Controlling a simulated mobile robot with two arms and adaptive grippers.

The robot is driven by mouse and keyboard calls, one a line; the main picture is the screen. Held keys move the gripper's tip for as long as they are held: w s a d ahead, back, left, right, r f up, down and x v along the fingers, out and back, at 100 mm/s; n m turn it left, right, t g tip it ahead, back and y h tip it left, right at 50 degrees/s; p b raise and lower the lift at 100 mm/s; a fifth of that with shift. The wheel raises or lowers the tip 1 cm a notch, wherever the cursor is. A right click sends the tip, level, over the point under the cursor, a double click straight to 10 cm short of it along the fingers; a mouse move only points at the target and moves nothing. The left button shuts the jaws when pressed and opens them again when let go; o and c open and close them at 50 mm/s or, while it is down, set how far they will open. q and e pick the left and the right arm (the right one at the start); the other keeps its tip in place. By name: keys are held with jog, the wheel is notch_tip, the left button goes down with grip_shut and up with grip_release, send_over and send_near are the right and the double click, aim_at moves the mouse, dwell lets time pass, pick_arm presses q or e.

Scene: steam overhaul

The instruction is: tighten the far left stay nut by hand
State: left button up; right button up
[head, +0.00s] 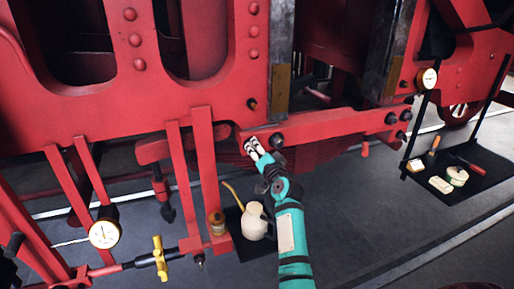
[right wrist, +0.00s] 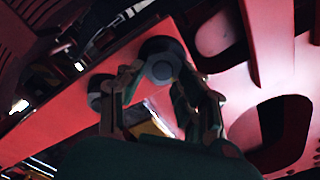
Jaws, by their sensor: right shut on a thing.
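The red horizontal stay bar (head: 335,128) runs across the front of the red engine frame. My right gripper (head: 254,147) is at the bar's left end, its fingers closed around the far left stay nut, which they mostly hide in the head view. In the right wrist view the dark round nut (right wrist: 162,68) sits between the fingertips of the right gripper (right wrist: 158,75). A second dark nut (head: 277,140) is just right of the gripper; a dark nut (right wrist: 98,88) also shows beside the fingers in the wrist view. My left gripper is not in view.
Dark nuts (head: 391,118) sit at the bar's right end. A gauge (head: 103,234) and yellow valve (head: 159,258) are lower left. A black mat (head: 480,178) with tools lies right.

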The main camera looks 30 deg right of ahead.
jog(key=shift+d+f+m, duration=0.1)
jog(key=shift+m, duration=1.1)
jog(key=o, duration=1.2)
jog(key=shift+s, duration=0.1)
jog(key=shift+c, duration=0.2)
jog(key=v, duration=1.2)
